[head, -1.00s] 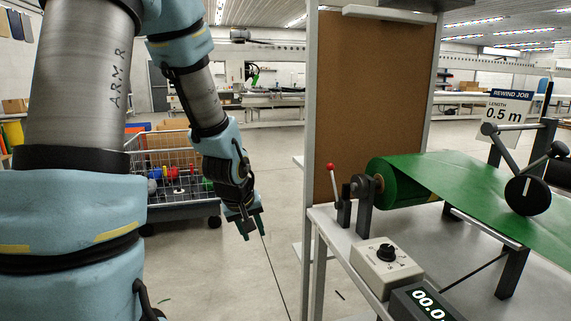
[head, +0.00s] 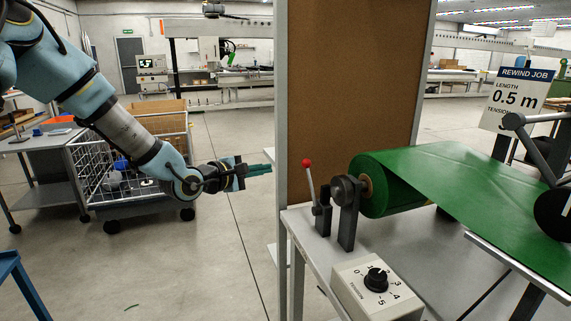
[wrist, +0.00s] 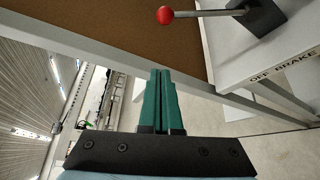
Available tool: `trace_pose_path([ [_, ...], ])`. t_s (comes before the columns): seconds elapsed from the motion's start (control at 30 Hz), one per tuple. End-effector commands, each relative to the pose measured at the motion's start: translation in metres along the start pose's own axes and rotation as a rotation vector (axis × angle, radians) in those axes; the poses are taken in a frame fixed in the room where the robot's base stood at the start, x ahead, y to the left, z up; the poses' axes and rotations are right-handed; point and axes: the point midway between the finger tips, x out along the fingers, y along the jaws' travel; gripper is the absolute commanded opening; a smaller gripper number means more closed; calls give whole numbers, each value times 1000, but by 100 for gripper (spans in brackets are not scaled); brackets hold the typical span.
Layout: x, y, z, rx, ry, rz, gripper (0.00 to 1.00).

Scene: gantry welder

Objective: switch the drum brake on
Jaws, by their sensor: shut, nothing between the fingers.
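The brake lever (head: 310,180) has a red ball knob and a thin metal rod on a dark pivot block, at the left end of the machine table. The lever leans a little left in the head view. It also shows at the top of the wrist view (wrist: 205,13), by a label (wrist: 282,70) reading "OFF" and "BRAKE". The green drum (head: 385,185) is right of the lever. My gripper (head: 270,169) is shut and empty, with green fingers pointing right, left of the lever and apart from it. The fingers also show in the wrist view (wrist: 163,75).
A brown board in a grey frame (head: 335,80) stands behind the lever, its post close to my fingertips. A tension dial box (head: 376,283) sits in front. A wire cart (head: 130,190) stands at left.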

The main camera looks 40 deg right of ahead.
Motion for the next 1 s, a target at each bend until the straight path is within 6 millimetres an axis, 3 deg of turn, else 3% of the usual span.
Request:
trace_pose_path([
  [0.27,7,0,0,2,1,-2,0],
  [0.8,100,1,0,2,2,-3,0],
  [1.0,91,2,25,3,1,-5,0],
])
